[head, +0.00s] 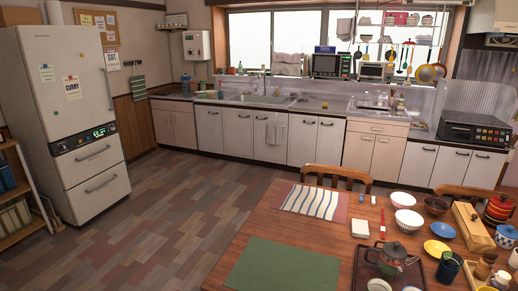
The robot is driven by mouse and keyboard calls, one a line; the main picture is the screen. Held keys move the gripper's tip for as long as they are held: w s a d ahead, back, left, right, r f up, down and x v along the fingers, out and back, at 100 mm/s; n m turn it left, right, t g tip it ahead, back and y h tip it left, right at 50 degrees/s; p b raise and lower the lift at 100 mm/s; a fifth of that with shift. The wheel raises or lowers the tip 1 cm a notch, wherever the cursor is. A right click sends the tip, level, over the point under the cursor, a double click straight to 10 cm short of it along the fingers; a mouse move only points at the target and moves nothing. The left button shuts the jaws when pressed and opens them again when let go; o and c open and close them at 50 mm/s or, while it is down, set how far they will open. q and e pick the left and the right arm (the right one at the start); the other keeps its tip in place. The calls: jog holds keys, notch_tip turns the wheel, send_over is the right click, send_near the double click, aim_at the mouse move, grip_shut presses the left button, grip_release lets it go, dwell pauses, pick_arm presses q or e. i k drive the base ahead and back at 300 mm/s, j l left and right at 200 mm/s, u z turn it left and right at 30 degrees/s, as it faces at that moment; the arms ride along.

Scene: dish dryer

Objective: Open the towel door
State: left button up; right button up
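Neither of my grippers shows in the head view. The door is across the room from the camera, beyond the open floor.
A wooden dining table (262,231) with dishes, mats and a teapot (394,253) fills the lower right. A chair (338,177) stands at its far side. A white fridge (75,110) is at left. The tiled floor (180,200) between is clear.

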aim_at(264, 151)
jog(key=i+j+u, duration=0.35)
jog(key=j, duration=0.3)
jog(key=i+j+u, duration=0.35)
jog(key=j, duration=0.25)
jog(key=i+j+u, duration=0.35)
jog(key=j, duration=0.15)
jog(key=i+j+z, duration=0.1)
jog(key=i+z, duration=0.15)
jog(key=i, duration=0.25)
jog(key=i+j+z, duration=0.25)
jog(key=i, duration=0.25)
jog(key=i+j+z, duration=0.25)
jog(key=i, duration=0.2)
jog(key=i+l+z, duration=0.2)
jog(key=i+z, duration=0.3)
jog(key=i, duration=0.35)
jog(key=i+j+z, duration=0.15)
jog(key=i+z, duration=0.3)
jog(key=i, duration=0.4)
jog(key=i+j+z, duration=0.15)
jog(key=i, duration=1.5)
